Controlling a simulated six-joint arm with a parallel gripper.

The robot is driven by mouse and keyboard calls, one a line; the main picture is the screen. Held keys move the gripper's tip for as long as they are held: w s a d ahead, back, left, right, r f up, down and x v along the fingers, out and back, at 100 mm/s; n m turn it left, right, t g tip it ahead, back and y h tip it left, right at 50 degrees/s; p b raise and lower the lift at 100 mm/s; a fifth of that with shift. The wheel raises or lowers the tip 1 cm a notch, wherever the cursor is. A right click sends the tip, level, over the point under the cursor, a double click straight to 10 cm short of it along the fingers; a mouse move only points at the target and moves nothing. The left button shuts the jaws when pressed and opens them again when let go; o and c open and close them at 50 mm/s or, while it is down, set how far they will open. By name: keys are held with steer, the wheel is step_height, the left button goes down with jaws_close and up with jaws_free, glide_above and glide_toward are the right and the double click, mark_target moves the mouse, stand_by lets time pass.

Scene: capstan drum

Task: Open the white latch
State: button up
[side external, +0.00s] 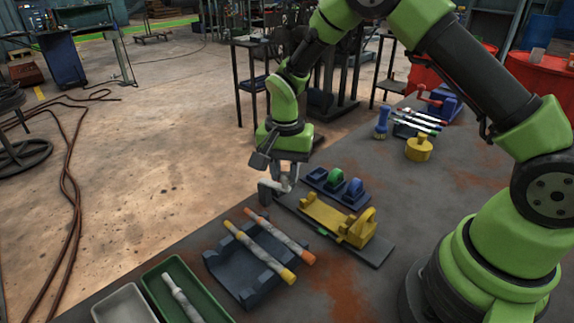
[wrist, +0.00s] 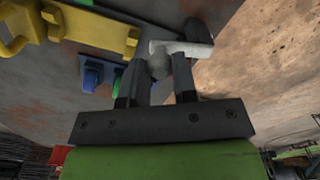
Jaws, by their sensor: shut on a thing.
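The white latch (wrist: 190,48) shows in the wrist view as a pale T-shaped handle with a rounded grey-white hub below its bar. My gripper (wrist: 159,72) has one dark finger on each side of the hub and is shut on it. In the side external view my gripper (side external: 281,184) is low at the far left end of the yellow fixture's base plate. The fingers and wrist cover much of the latch there, so its exact angle is hard to tell.
The yellow fixture (side external: 325,216) stands beside my gripper. A blue rack (side external: 322,178) with green and blue rings is behind it. A dark cradle (side external: 236,262) holds two grey rods with orange and yellow ends. A green tray (side external: 152,286) lies at front left. A yellow knobbed weight (side external: 419,149) stands farther back.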

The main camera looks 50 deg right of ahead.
steer(key=shift+a+m, duration=0.4)
steer(key=shift+m, duration=0.45)
steer(key=shift+a+m, duration=0.35)
steer(key=shift+m, duration=0.5)
steer(key=o, duration=0.9)
steer(key=shift+s, duration=0.1)
steer(key=shift+r, duration=0.1)
steer(key=shift+r, duration=4.9)
